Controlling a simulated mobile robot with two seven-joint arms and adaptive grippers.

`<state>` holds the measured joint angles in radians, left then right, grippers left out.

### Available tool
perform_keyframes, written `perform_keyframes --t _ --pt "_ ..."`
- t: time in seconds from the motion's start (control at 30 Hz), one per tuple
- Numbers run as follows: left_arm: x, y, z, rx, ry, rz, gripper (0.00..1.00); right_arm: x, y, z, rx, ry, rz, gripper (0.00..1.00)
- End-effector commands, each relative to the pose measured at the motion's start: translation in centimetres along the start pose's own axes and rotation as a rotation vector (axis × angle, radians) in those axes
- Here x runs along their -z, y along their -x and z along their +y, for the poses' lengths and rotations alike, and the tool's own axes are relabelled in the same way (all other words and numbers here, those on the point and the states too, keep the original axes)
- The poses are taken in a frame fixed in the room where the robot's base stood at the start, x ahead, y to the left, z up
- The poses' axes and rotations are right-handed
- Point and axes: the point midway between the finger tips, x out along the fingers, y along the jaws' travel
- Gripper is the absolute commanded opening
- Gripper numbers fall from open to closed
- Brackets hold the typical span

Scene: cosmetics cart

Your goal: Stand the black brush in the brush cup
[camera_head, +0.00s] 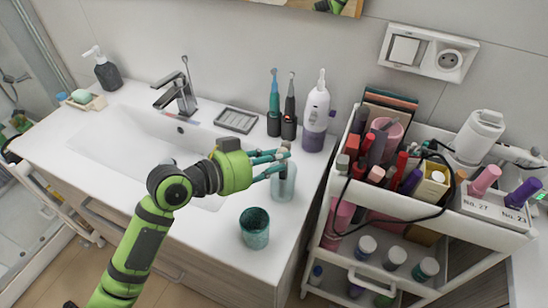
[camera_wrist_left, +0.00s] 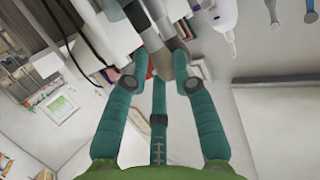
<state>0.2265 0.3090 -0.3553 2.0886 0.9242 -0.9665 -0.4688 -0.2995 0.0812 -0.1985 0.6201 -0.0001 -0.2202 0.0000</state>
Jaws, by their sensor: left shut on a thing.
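My left gripper (camera_head: 284,158) is above the right part of the counter, its teal fingers shut on a slim thing with grey and dark parts (camera_wrist_left: 178,62). The fingers hide much of it, and I cannot tell whether it is the black brush. A bluish translucent container (camera_head: 284,186) stands just below the fingers; its top is hidden. An open teal cup (camera_head: 254,236) stands nearer the front edge. A pink cup (camera_head: 386,128) on the cart has a dark handle in it. I cannot tell for sure which is the brush cup. My right gripper is not in view.
The cart (camera_head: 410,206) is to the right, crowded with cosmetics and a black cable (camera_head: 343,212). A white bottle (camera_head: 316,118) and two electric toothbrushes (camera_head: 274,100) stand behind my gripper. The sink (camera_head: 125,140) and faucet (camera_head: 180,92) are left. Counter around the teal cup is clear.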

Motion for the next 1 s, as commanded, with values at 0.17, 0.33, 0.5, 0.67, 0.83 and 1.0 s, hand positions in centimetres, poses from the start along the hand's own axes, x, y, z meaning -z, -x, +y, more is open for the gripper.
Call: perform_keyframes --t 0.17,0.33,0.5,0.67,0.83,1.0 --pt "-0.2 -0.1 0.0 0.0 0.0 0.0 0.5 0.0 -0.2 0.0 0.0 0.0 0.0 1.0" --pt "-0.2 -0.1 0.0 0.0 0.0 -0.001 0.5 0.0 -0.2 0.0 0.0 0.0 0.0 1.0" --pt "0.0 0.0 0.0 0.0 0.0 0.0 0.5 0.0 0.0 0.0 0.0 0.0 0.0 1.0" --pt "-0.2 1.5 -0.1 0.003 -0.004 -0.002 0.5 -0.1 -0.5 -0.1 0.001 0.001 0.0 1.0" --pt "-0.4 5.1 -0.1 0.004 -0.006 -0.004 0.5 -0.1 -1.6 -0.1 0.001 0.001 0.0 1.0" --pt "-0.4 8.6 0.0 0.003 -0.005 -0.005 0.5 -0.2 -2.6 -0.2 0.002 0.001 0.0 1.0"
